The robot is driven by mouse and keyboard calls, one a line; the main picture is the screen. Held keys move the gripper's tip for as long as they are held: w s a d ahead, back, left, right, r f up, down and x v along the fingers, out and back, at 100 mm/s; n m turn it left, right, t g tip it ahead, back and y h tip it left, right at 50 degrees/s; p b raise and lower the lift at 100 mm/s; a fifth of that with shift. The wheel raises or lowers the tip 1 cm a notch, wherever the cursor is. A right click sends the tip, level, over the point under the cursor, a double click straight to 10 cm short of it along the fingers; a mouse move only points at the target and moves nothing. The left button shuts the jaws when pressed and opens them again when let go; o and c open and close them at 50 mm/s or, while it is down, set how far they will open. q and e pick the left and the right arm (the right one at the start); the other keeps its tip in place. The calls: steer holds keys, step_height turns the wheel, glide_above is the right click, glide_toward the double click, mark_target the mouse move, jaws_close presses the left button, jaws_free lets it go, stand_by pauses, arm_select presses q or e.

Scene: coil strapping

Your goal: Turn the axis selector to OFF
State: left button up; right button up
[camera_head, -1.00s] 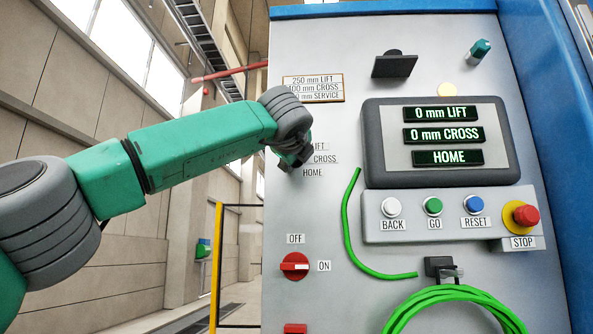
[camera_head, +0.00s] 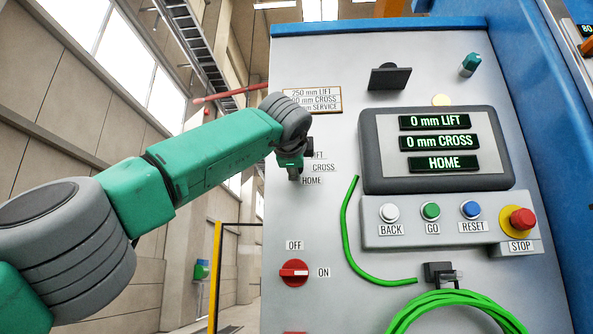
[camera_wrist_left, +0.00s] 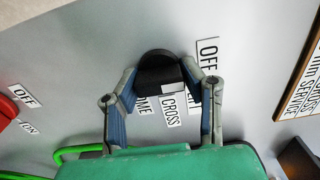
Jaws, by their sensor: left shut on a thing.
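The axis selector (camera_wrist_left: 158,66) is a black round knob on the grey panel, seen in the left wrist view. Labels OFF (camera_wrist_left: 207,57), CROSS (camera_wrist_left: 168,108) and HOME (camera_wrist_left: 141,106) stand around it; the LIFT label is partly hidden by a finger. My left gripper (camera_wrist_left: 160,78) has its two fingers on opposite sides of the knob and is shut on it. In the head view my left gripper (camera_head: 293,168) covers the knob and the OFF label. Which label the knob points to is unclear. My right gripper is out of view.
A red rotary switch (camera_head: 294,272) with its own OFF and ON labels sits below. To the right are the display unit (camera_head: 376,150), the button box (camera_head: 372,236) with a red stop button (camera_head: 522,220), and a green cable (camera_head: 350,235).

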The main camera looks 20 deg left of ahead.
arm_select(q)
steer(key=shift+w+f, duration=0.1)
steer(key=shift+f, duration=0.15)
steer(key=o, duration=1.2)
steer(key=shift+c, duration=0.2)
steer(key=shift+r, duration=0.1)
steer(key=v, duration=1.2)
